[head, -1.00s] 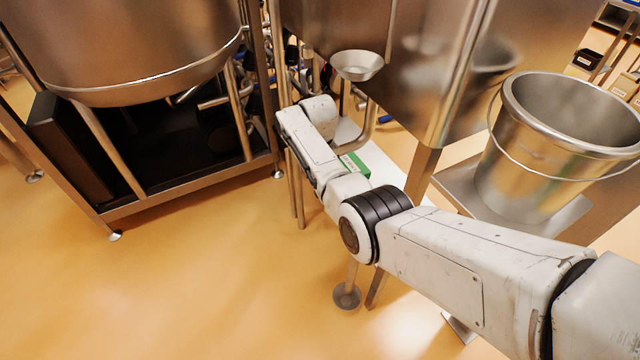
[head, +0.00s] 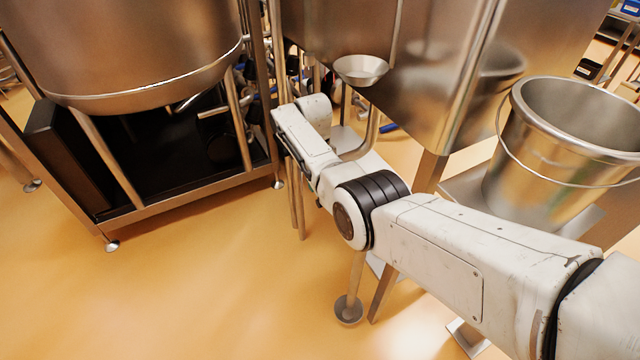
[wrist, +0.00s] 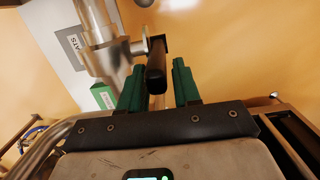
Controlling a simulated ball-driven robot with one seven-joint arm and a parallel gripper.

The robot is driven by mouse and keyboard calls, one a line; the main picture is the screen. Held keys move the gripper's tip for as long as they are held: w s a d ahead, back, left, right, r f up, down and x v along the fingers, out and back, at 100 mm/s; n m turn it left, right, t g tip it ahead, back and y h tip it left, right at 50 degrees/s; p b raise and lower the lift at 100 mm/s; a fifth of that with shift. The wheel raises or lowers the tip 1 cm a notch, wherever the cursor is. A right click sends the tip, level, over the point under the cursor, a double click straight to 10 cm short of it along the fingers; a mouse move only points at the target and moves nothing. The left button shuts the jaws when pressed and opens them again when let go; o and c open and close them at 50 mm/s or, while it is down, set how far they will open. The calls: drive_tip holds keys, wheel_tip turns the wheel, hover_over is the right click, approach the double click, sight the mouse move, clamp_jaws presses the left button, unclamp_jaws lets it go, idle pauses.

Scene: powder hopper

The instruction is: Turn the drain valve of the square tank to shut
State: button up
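The square tank (head: 430,75) is the metal vessel at the upper middle of the head view. Its drain valve (wrist: 112,58) shows in the wrist view as a metal body on a pipe. A dark bar-like handle (wrist: 156,68) extends beside it. My gripper (wrist: 160,85) has green fingers, one on each side of the handle's near end. The gap between the fingers looks wider than the handle, so they appear open around it; contact is unclear. In the head view my own arm hides the fingers and the valve.
A round metal vessel (head: 140,55) on a frame stands at left. A metal bucket (head: 565,140) stands at right. A green box (wrist: 104,96) sits beside the valve. Floor at front left is clear.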

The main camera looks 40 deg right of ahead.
drive_tip(key=shift+o, duration=1.2)
drive_tip(key=shift+s+f, duration=0.2)
wheel_tip(320, 180, up, 11)
drive_tip(key=w, duration=0.1)
drive_tip(key=shift+w+d, duration=0.15)
